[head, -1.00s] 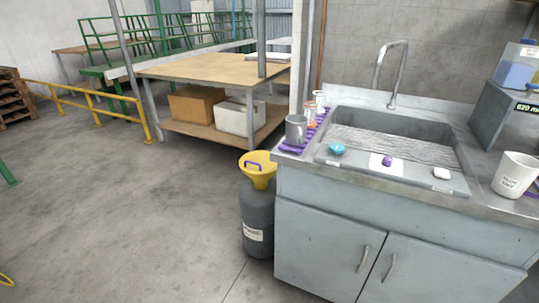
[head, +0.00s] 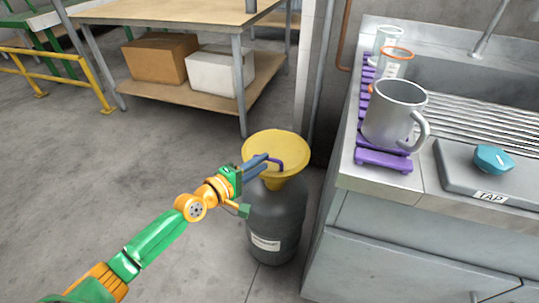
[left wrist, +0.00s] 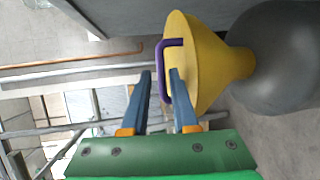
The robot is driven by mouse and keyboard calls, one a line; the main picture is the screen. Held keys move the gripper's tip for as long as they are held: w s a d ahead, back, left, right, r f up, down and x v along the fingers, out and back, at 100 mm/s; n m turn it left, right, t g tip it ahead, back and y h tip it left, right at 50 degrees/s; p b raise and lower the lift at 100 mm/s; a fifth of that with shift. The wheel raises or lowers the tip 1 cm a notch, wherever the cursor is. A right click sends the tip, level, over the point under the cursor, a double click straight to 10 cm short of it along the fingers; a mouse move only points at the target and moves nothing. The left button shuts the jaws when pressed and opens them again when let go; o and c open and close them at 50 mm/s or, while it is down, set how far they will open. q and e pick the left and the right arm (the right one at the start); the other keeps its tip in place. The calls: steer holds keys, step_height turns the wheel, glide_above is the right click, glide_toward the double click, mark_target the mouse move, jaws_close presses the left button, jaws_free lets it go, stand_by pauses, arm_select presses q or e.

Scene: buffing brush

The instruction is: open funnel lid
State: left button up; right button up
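The funnel (head: 292,146) is yellow, with its lid closed flat across the top, and sits on a dark grey drum (head: 275,220) beside the sink counter. A purple handle (head: 279,164) stands up from the lid. The funnel (left wrist: 205,60) and the handle (left wrist: 173,42) also show in the left wrist view. My left gripper (head: 266,164) is at the handle; in the left wrist view its blue fingers (left wrist: 160,76) are apart, with the handle's bar between them. Whether a finger touches the bar I cannot tell. My right gripper is out of view.
The sink counter (head: 430,215) stands close to the right of the drum. A grey metal mug (head: 393,115) sits near its edge on a purple rack (head: 383,160). A wooden workbench (head: 150,22) with boxes is behind. The floor at left is clear.

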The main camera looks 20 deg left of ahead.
mark_target(269, 160)
arm_select(q)
steer(key=b+x, duration=0.1)
steer(key=x, duration=0.2)
steer(key=shift+w+d+f, duration=0.1)
steer(key=shift+w+f, duration=0.15)
steer(key=shift+w, duration=0.05)
jaws_close()
steer(key=shift+r, duration=0.15)
stand_by(1.1)
